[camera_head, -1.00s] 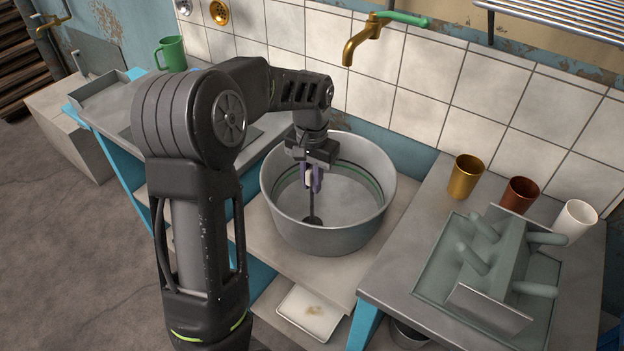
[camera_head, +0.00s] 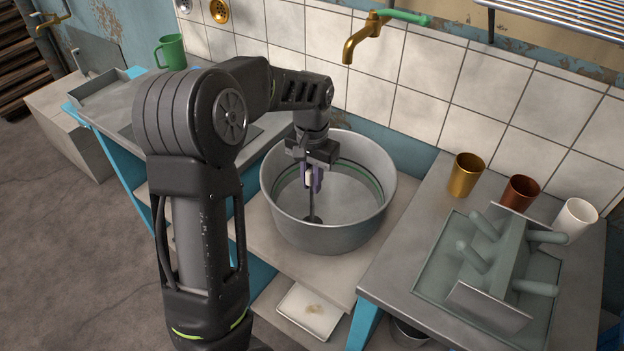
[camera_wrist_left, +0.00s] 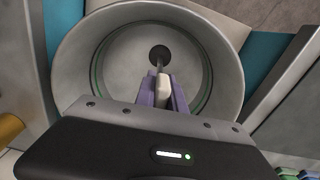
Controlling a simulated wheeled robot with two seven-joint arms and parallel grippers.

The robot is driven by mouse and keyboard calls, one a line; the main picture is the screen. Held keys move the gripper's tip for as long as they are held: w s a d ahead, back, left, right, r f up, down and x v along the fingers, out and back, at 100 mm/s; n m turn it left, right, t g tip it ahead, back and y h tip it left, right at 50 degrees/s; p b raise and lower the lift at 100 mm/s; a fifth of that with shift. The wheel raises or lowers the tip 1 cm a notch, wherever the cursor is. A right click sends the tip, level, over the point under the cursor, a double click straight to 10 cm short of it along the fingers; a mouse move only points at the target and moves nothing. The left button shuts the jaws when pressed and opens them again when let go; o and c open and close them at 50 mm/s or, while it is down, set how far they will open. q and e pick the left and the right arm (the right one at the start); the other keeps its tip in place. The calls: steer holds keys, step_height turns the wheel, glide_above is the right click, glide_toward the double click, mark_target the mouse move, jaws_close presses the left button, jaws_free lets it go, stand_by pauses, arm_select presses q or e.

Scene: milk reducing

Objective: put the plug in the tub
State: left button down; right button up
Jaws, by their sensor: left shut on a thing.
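The round grey metal tub (camera_head: 335,230) stands on a low shelf under the tap. My left gripper (camera_head: 312,184), with purple fingers, points down inside the tub and is shut on the pale handle of the plug (camera_head: 309,178). The plug's thin stem runs down to a dark disc (camera_head: 312,220) at the tub floor. In the left wrist view the fingers (camera_wrist_left: 163,92) close on the pale handle (camera_wrist_left: 165,84), in line with the dark round spot (camera_wrist_left: 160,54) on the tub floor. I cannot tell whether the disc touches the floor. My right gripper is not in view.
A brass tap (camera_head: 362,42) hangs above the tub. Right of it, a counter (camera_head: 405,275) holds a grey rack (camera_head: 500,255) and gold, brown and white cups. A green mug (camera_head: 171,53) stands at left. A pale tray (camera_head: 309,310) lies below.

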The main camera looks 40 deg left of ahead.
arm_select(q)
steer(key=shift+f, duration=0.1)
stand_by(0.5)
steer(key=c, duration=1.3)
jaws_free()
steer(key=shift+o, duration=0.3)
steer(key=o, duration=0.6)
steer(key=shift+c, duration=0.2)
steer(key=shift+r+p, duration=3)
steer(key=shift+r, duration=0.75)
